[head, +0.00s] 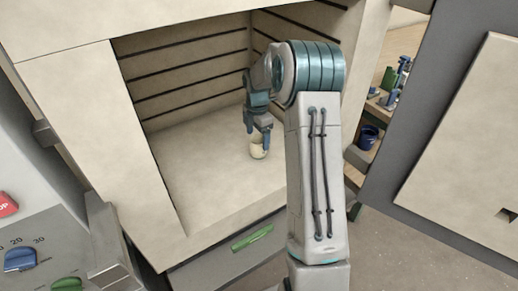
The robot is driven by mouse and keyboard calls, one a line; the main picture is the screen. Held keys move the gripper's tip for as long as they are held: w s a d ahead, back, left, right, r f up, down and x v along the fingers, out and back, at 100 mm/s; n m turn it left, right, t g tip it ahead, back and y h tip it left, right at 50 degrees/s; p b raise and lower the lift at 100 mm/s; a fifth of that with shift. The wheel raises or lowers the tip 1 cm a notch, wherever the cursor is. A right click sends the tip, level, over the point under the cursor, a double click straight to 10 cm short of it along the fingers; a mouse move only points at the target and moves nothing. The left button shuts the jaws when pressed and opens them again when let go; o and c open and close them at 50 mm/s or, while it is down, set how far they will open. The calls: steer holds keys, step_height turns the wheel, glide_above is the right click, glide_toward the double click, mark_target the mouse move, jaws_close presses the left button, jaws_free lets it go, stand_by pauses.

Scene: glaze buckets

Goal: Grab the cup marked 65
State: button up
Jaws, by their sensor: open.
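A small cream cup (257,151) stands on the floor of the open kiln-like chamber, toward its right side. No marking can be read on it from here, so I cannot tell whether it is marked 65. My gripper (259,136) points down into the chamber right at the cup, with its fingers at the cup's upper part. The gripper is open. The fingers partly cover the cup's top, and I cannot tell whether they touch it.
The chamber (190,165) has pale walls with dark grooves, and its floor is otherwise clear. A drawer with a green handle (252,238) lies below. A thick open door (455,150) stands at the right. A control panel with a red stop button (6,205) is at the left. A blue bucket (368,137) stands behind.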

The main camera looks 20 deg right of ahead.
mark_target(257, 152)
steer(key=shift+s+d+f, duration=0.1)
steer(key=shift+s+f, duration=0.05)
steer(key=shift+f, duration=2.5)
steer(key=c, duration=1.2)
